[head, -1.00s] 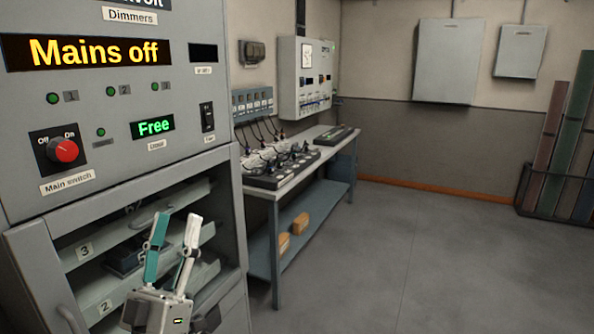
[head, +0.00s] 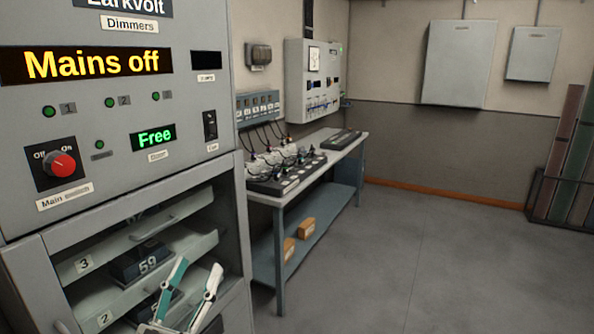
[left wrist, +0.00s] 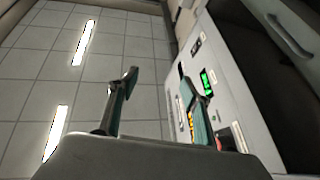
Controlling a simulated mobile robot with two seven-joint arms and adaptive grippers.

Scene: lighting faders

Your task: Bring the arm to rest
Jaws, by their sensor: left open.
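My left gripper (head: 192,289) is at the bottom of the head view, in front of the open lower bay of the grey dimmer cabinet (head: 20,120). Its two fingers, one teal and one pale, stand apart with nothing between them. In the left wrist view the fingers (left wrist: 165,95) are also spread and empty, with the cabinet front (left wrist: 225,75) to the right. The cabinet display (head: 90,64) reads "Mains off". A smaller green display (head: 153,138) reads "Free". The red main switch knob (head: 62,164) is on the cabinet's left. My right gripper is out of view.
Numbered shelves (head: 150,232) sit in the cabinet bay, one holding a dark block marked 59 (head: 140,262). A bench (head: 345,150) with a fader desk (head: 285,172) stands beyond. The grey floor (head: 430,255) at right is clear.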

